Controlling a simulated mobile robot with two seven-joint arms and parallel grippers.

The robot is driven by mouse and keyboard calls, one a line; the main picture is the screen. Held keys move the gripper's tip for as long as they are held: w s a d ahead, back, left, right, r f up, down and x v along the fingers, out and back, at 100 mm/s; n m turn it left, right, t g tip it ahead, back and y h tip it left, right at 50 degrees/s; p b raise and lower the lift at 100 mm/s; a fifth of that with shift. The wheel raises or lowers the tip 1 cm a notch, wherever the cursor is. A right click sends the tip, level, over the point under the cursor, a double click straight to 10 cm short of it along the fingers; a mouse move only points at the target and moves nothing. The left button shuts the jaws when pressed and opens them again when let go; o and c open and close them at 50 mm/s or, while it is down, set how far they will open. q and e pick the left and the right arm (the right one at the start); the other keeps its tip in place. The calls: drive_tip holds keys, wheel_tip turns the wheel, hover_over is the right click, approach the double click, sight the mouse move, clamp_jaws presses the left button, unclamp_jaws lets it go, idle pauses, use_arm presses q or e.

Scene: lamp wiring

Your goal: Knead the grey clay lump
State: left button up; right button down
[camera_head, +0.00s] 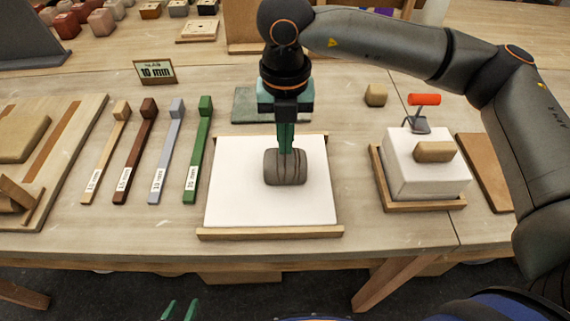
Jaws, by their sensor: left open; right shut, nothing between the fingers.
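The grey clay lump (285,170) is a dark, rounded block with creases on its front. It lies on a white board (240,205) with a wooden edge strip. My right gripper (286,150) comes down from above, with its green fingers shut and their tips at the top of the lump. Nothing is between those fingers. The tips hide part of the lump's upper edge, and I cannot tell how deep they press. My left gripper (180,311) shows only as two green fingertips at the bottom edge. They are apart and empty, well in front of the table.
Several coloured sticks with labels, including a green one (200,150), lie left of the board. A wooden board (75,150) is farther left. A white block (425,170) with a beige piece and a red-handled tool (424,101) stands right. A "10 min" sign (155,71) stands behind.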

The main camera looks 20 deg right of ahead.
sight(285, 157)
drive_tip(key=shift+f+b, duration=0.85)
drive_tip(key=shift+f, duration=0.15)
drive_tip(key=shift+s, duration=0.1)
drive_tip(key=shift+r+p, duration=0.45)
drive_tip(key=shift+r, duration=0.7)
drive_tip(key=shift+r+p, duration=0.1)
drive_tip(key=shift+p, duration=0.2)
wheel_tip(285, 157, up, 6)
drive_tip(key=p, duration=0.3)
